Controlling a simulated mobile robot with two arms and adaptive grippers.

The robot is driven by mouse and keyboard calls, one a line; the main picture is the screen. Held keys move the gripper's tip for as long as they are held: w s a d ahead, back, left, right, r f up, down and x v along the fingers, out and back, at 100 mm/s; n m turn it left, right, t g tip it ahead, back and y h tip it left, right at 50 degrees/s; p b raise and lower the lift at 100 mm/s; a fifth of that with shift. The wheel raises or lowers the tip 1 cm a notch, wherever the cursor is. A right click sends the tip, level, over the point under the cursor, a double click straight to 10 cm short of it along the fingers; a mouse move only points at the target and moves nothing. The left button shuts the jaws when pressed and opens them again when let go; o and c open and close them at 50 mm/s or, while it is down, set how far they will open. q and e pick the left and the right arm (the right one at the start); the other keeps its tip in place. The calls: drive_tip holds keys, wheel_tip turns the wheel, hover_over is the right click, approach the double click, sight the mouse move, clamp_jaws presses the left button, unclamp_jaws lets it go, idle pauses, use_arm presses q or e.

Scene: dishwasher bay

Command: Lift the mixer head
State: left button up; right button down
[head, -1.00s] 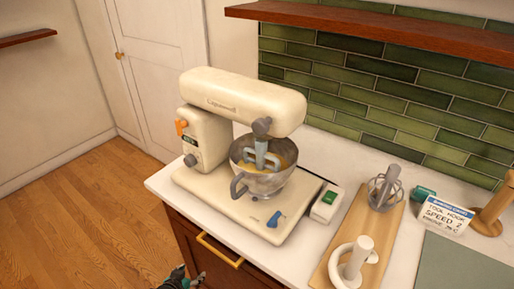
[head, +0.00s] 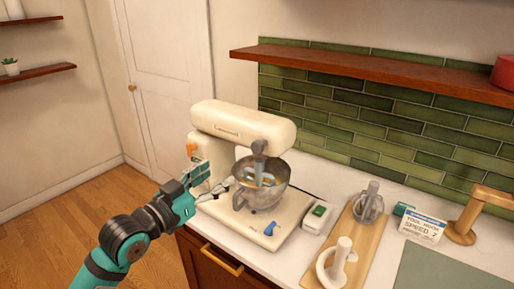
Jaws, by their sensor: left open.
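The cream stand mixer stands on the white counter, its head (head: 243,124) down over the metal bowl (head: 262,182). A grey tool hangs from the head into the bowl, which holds something yellowish. An orange lever (head: 192,150) shows on the side of the mixer's column, and a blue knob (head: 270,228) is on its base. My left gripper (head: 212,178) is open beside the column, just below the orange lever, and hides part of the column's side. I cannot tell whether it touches the mixer. My right gripper is not in view.
A green-buttoned white box (head: 317,218) sits right of the mixer. A sign card (head: 423,227) and a wooden stand (head: 470,222) are farther right. A wooden shelf (head: 380,73) hangs above.

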sight(256, 149)
use_arm(q)
drive_tip(key=p+x, duration=0.4)
drive_tip(key=x, duration=1.2)
drive_tip(key=shift+w+f+p, duration=0.1)
drive_tip(key=shift+w+p, duration=0.05)
drive_tip(key=shift+p, duration=0.25)
drive_tip(key=shift+w+d, duration=0.3)
drive_tip(key=shift+w, duration=0.1)
drive_tip(key=shift+c, duration=0.2)
clamp_jaws()
